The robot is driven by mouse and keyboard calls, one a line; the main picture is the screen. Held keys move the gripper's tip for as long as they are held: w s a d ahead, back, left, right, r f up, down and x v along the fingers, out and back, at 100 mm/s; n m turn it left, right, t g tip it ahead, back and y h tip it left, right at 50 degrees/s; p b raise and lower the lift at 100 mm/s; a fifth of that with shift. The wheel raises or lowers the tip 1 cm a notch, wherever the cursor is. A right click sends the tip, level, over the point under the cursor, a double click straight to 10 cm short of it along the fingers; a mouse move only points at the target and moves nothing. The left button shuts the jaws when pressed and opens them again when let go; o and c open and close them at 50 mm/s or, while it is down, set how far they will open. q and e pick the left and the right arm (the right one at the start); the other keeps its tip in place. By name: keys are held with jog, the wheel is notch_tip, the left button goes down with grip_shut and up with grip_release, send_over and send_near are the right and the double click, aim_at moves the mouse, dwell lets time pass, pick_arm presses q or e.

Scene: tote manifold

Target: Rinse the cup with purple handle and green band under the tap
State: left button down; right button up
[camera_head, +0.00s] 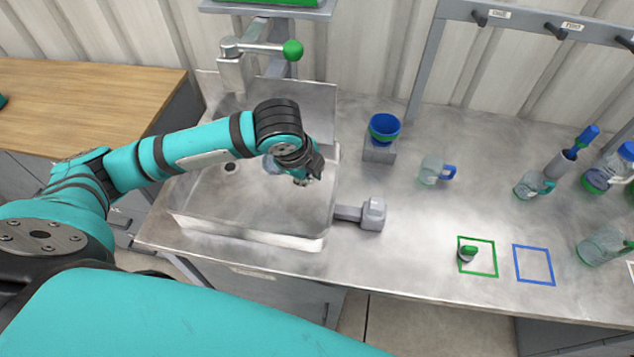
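The tap (233,72) stands at the back left of the sink (280,238), with a green ball (293,50) on its lever. My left gripper (307,178) is over the right part of the basin, pointing down. Its fingers are small and partly hidden by the wrist, so I cannot tell whether they are open or shut. A pale bluish, clear shape (271,164) shows beside the wrist, partly hidden; I cannot tell whether it is a cup or whether it is held. I cannot make out a purple handle with a green band on any cup. My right gripper is not in view.
Right of the sink stand a blue bowl-like piece with a green band (384,128), a clear cup with a blue handle (434,170) and a clear cup with a teal handle (530,185). Green (494,257) and blue (551,266) squares mark the counter. A hook rail (520,20) spans above.

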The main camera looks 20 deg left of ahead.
pick_arm(q)
jog(key=shift+w+a+f+b, duration=0.2)
jog(key=shift+a+b, duration=0.1)
jog(key=shift+a, duration=0.1)
jog(key=shift+w+a+f+b, duration=0.1)
jog(key=shift+w+a+b, duration=0.05)
jog(key=shift+a+b, duration=0.15)
jog(key=w+a+f, duration=0.1)
jog(key=w+a, duration=0.2)
jog(key=a, duration=0.3)
jog(key=shift+a+b, duration=0.3)
jog(key=shift+b, duration=0.1)
